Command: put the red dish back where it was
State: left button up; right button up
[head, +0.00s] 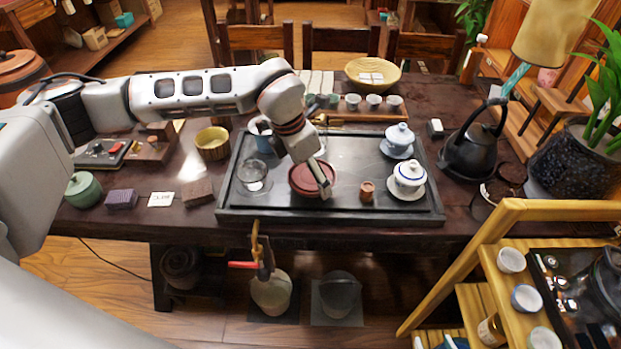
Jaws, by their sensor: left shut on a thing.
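The red dish (304,182) is a round, dark red piece at the front middle of the black tea tray (345,211). My left gripper (322,178) reaches down to it from above and is shut on its right side. The gripper hides part of the dish. I cannot tell whether the dish rests on the tray or is just above it. My right gripper is not in view.
On the tray, a glass cup (252,175) stands left of the dish, a small brown cup (367,190) to its right, and lidded white-and-blue bowls (408,178) further right. A black kettle (474,138) is at the right. Small cups line the back.

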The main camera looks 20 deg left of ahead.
aim_at(298, 181)
pick_arm(q)
jog(key=shift+f, duration=0.95)
jog(key=shift+f, duration=0.15)
jog(key=o, duration=1.5)
jog(key=shift+r, duration=0.55)
jog(key=v, duration=1.1)
jog(key=shift+s+a+p, duration=0.1)
jog(key=shift+p, duration=0.25)
